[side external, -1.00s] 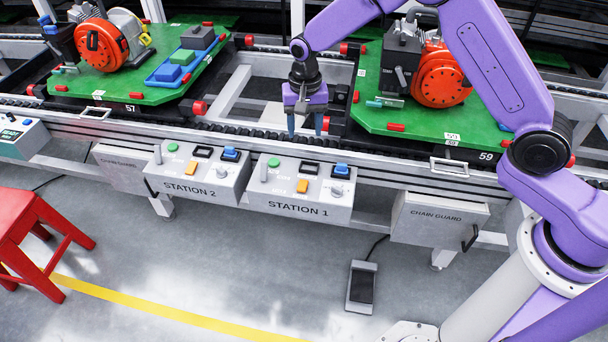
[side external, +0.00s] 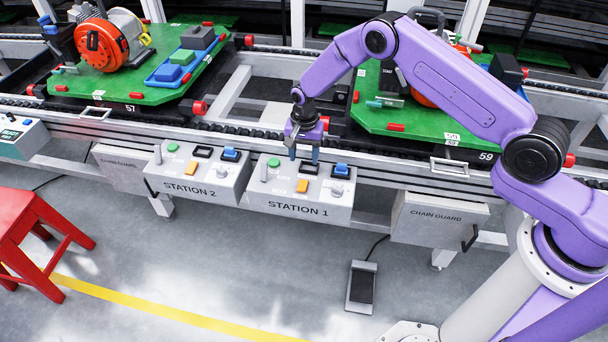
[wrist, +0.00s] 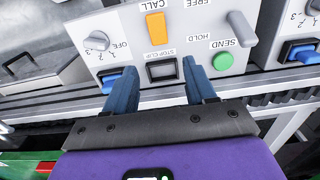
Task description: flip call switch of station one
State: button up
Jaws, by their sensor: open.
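The Station 1 box (side external: 296,200) hangs on the front rail of the conveyor. Its orange call switch (side external: 302,185) is on the sloped face; in the wrist view the switch (wrist: 156,28) sits beside the word CALL. My gripper (side external: 304,158) is over the back edge of the box, pointing down, open and empty. In the wrist view its blue fingers (wrist: 160,85) are on either side of the black stop-clip rocker (wrist: 161,69), with the orange switch beyond the tips. I cannot tell whether the fingers touch the panel.
Close by on the box are a green send button (wrist: 223,61), a grey lever (wrist: 242,28), a knob (wrist: 97,41) and a blue rocker (wrist: 111,80). The similar Station 2 box (side external: 200,180) is at left. Pallet 59 (side external: 425,135) lies behind at right. A foot pedal (side external: 362,286) is on the floor.

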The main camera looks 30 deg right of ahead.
aim_at(304, 180)
notch_tip(304, 180, down, 9)
jog(key=shift+r, duration=0.1)
dwell(0.3)
jog(key=shift+c, duration=0.3)
